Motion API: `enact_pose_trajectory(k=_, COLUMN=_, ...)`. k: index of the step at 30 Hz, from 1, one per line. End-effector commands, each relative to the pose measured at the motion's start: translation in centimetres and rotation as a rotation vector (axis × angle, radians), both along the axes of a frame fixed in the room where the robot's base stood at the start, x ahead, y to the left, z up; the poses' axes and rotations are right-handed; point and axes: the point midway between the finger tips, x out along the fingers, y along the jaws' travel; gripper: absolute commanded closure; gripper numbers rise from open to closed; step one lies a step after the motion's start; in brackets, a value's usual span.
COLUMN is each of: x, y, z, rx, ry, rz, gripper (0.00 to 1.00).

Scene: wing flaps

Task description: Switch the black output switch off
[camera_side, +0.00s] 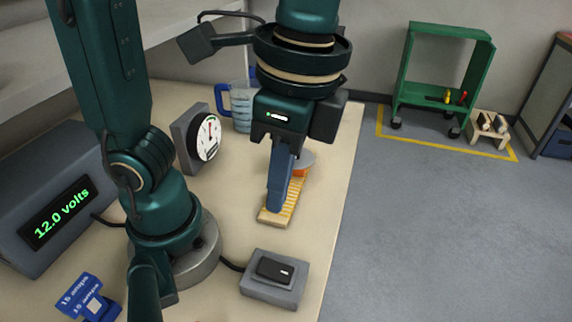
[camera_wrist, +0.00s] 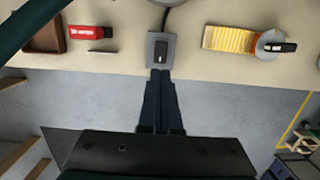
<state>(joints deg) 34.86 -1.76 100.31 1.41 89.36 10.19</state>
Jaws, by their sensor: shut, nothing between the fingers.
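The black output switch (camera_side: 273,270) is a rocker on a grey box (camera_side: 258,290) near the front edge of the bench. A cable runs from the box toward my base. In the wrist view the black switch (camera_wrist: 160,50) sits on its grey box (camera_wrist: 153,61), just beyond my fingertips. My gripper (camera_side: 273,209) is shut and empty, pointing down in the side view. There it appears behind the switch box, over the yellow striped wing piece. The blue fingers also show together in the wrist view (camera_wrist: 160,73). I cannot tell which way the rocker is tipped.
A power supply (camera_side: 50,200) reads 12.0 volts. A yellow striped wing piece (camera_side: 290,205), a dial gauge (camera_side: 203,140) and a measuring jug (camera_side: 240,108) stand on the bench. A red object (camera_wrist: 90,32) and brown tray (camera_wrist: 45,35) lie left in the wrist view.

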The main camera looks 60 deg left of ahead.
Motion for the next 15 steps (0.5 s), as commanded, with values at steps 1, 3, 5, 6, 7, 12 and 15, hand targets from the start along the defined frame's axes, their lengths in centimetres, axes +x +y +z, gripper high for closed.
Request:
enact_pose_trajectory(k=1, x=0.0, y=0.0, z=0.0, rx=-0.001, ry=-0.001, rz=0.001, gripper=1.0)
enact_pose_trajectory(k=3, x=0.0, y=0.0, z=0.0, rx=-0.001, ry=-0.001, rz=0.001, gripper=1.0)
enact_pose_trajectory(k=5, x=0.0, y=0.0, z=0.0, rx=-0.001, ry=-0.001, rz=0.002, gripper=1.0)
enact_pose_trajectory(k=6, x=0.0, y=0.0, z=0.0, rx=-0.001, ry=-0.001, rz=0.002, gripper=1.0)
enact_pose_trajectory(k=7, x=0.0, y=0.0, z=-0.1, rx=-0.001, ry=-0.001, rz=0.002, gripper=1.0)
enact_pose_trajectory(k=12, x=-0.1, y=0.2, z=-1.2, rx=0.0, ry=0.001, rz=0.002, gripper=1.0)
enact_pose_trajectory(k=15, x=-0.3, y=0.3, z=-2.4, rx=0.002, ry=0.003, rz=0.003, gripper=1.0)
